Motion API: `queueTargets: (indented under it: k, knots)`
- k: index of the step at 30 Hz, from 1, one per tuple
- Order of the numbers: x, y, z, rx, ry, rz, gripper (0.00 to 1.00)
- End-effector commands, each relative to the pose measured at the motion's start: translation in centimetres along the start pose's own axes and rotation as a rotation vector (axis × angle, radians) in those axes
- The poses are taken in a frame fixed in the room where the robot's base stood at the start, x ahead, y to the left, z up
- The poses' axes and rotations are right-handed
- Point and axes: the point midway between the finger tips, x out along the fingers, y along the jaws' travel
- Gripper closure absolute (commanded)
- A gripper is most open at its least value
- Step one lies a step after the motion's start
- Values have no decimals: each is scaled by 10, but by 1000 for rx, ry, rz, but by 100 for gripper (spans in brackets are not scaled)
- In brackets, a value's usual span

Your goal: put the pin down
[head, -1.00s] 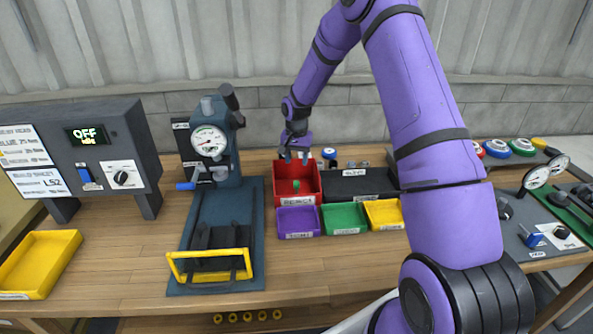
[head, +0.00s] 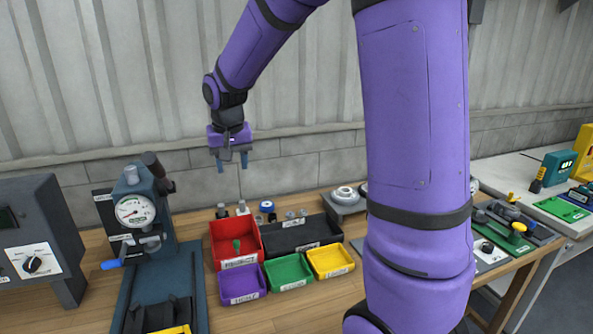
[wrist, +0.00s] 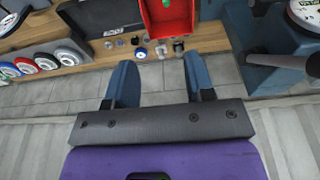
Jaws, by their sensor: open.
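A green pin (head: 237,245) stands in the red bin (head: 216,262) on the bench; its top also shows at the upper edge of the wrist view (wrist: 166,2). The red bin has a label on its front that reads like "reject". My gripper (head: 232,168) is open and empty, raised well above and behind the red bin, in front of the wall. In the wrist view my gripper (wrist: 160,88) has its two blue fingers wide apart with nothing between them.
Purple (head: 240,286), green (head: 289,271) and yellow (head: 330,261) bins stand before a black tray (head: 300,234). A press with a dial gauge (head: 136,210) stands left of the red bin. Several small parts stand behind the bins. My arm hides part of the bench's right side.

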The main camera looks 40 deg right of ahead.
Motion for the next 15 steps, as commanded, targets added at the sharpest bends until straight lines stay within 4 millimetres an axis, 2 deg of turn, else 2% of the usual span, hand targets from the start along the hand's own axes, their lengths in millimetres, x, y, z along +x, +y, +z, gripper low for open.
queueTargets:
  k: [1, 6, 15]
  knots:
    - [-18, 2, 13, -19, 21, -5, 51]
    - [-61, 12, 55, -88, 67, -21, 51]
    - [-115, 33, 136, -206, 149, -61, 51]
